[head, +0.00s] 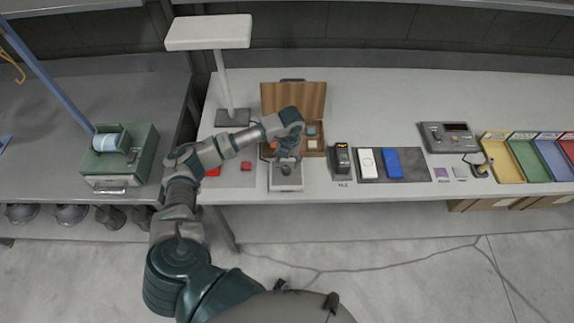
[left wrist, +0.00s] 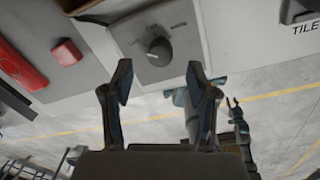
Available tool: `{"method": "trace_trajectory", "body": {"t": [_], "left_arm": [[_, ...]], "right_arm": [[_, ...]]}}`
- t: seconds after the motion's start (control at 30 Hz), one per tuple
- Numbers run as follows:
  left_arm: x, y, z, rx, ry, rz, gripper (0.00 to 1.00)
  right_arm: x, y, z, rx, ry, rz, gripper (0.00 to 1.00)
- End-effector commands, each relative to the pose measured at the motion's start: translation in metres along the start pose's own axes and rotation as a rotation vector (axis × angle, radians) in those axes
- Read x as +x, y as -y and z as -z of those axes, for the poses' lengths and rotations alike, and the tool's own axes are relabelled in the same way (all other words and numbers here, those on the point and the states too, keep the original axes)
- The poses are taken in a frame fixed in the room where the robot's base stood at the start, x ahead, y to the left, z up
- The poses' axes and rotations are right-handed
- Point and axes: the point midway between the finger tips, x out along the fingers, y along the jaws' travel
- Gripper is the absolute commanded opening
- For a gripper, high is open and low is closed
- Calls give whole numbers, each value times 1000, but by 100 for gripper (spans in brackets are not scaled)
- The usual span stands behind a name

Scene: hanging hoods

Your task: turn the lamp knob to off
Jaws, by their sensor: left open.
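The lamp knob (left wrist: 159,50) is a dark round knob with a light pointer line, on a pale grey box with printed labels around it. In the head view the knob (head: 286,170) sits on the box (head: 286,186) at the table's front edge. My left gripper (left wrist: 157,75) is open, with a finger on each side below the knob in the left wrist view; nothing is between the fingers. In the head view the left gripper (head: 286,160) is just above and behind the knob. The white lamp (head: 209,32) stands at the back left. My right gripper is not in view.
A red block (left wrist: 66,52) and a larger red piece (left wrist: 18,68) lie beside the box. A wooden case (head: 294,98) stands open behind my gripper. A handheld device (head: 342,160) is to the right. Bare table lies behind these.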

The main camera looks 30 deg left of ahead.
Motion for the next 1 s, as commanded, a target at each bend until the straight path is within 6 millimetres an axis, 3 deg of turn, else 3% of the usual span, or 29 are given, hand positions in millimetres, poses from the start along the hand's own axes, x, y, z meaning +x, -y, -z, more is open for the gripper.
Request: {"method": "trace_trajectory", "body": {"t": [0.2,0.37,1.0], "left_arm": [[-48,-1,-2,-2,5,1,59],[-68,-1,-2,-1,3,1,59],[-73,0,-2,2,1,7,59]], "right_arm": [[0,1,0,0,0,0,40],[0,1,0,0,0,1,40],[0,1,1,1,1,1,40]]}}
